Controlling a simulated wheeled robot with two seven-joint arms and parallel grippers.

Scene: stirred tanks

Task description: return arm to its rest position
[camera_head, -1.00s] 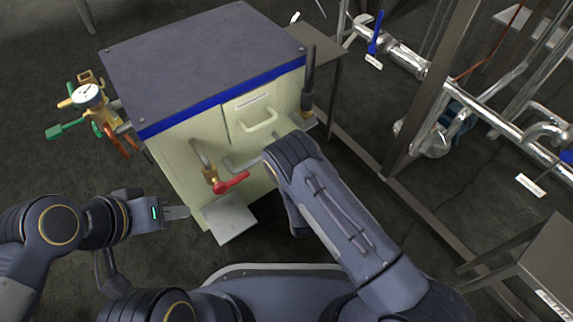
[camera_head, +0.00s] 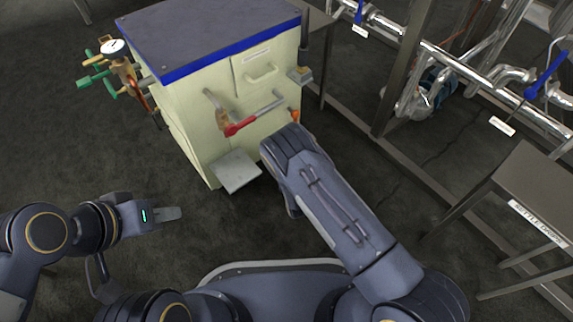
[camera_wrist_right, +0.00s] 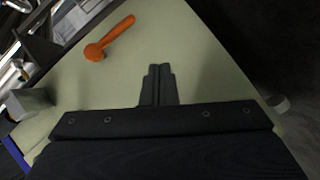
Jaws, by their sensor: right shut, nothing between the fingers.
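My right arm (camera_head: 335,205) reaches forward from the lower right in the head view. Its gripper is hidden there behind the arm. In the right wrist view the right gripper (camera_wrist_right: 159,72) is shut and empty, its fingers together in front of a pale panel. My left gripper (camera_head: 170,214) is at the lower left in the head view, over the floor and apart from the cabinet. Its fingers are seen edge-on, so its opening does not show.
The pale cabinet (camera_head: 190,125) with a dark top stands ahead. It carries a red-handled valve (camera_head: 240,127), a small shelf (camera_head: 235,171) and a gauge (camera_head: 115,47). An orange lever (camera_wrist_right: 108,42) shows on the panel. A dark table (camera_head: 520,190) and pipes stand right.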

